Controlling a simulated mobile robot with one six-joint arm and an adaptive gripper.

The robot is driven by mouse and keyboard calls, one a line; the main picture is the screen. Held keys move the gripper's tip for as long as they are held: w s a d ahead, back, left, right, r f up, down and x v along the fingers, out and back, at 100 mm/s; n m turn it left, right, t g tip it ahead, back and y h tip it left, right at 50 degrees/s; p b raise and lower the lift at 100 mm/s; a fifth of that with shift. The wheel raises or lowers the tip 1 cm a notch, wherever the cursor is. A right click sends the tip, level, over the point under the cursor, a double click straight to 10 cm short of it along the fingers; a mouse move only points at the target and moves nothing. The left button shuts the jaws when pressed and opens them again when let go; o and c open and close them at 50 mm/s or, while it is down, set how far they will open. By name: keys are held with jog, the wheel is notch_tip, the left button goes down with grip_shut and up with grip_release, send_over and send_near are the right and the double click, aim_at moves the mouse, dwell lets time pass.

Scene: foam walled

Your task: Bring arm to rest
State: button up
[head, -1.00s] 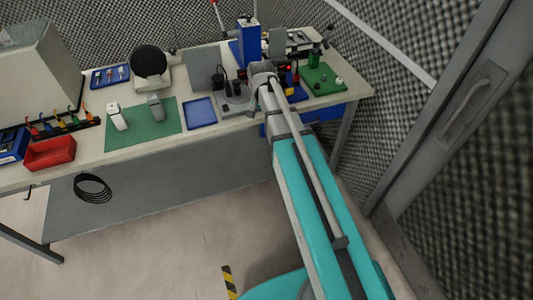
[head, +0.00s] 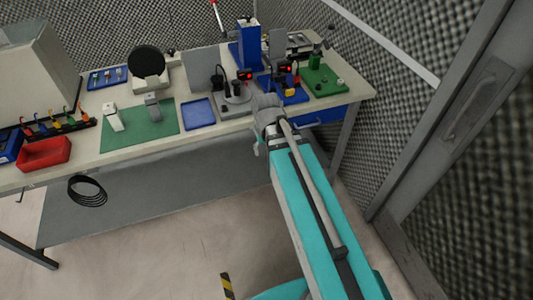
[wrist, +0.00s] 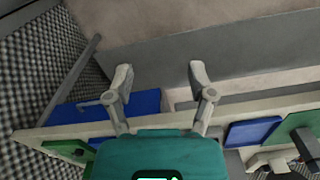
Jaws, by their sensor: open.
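My teal arm reaches up from the bottom of the head view towards the bench's front edge. My gripper (wrist: 158,80) shows in the wrist view with its two grey fingers wide apart and nothing between them. In the head view its fingers are mostly hidden by the end of my arm, in front of the bench edge. Bare floor and the grey panel under the bench lie beyond the fingertips in the wrist view.
The bench (head: 85,160) carries a green mat (head: 140,132), a blue tray (head: 198,113), a red bin (head: 44,153) and several devices. A blue drawer (head: 320,116) sits under its right end. A foam wall and a door (head: 460,120) stand at the right.

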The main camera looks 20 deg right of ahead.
jog(key=shift+s+f, duration=0.15)
jog(key=shift+s, duration=0.2)
jog(key=shift+s+a+n, duration=0.2)
jog(key=shift+s+n, duration=0.5)
jog(key=shift+s, duration=0.55)
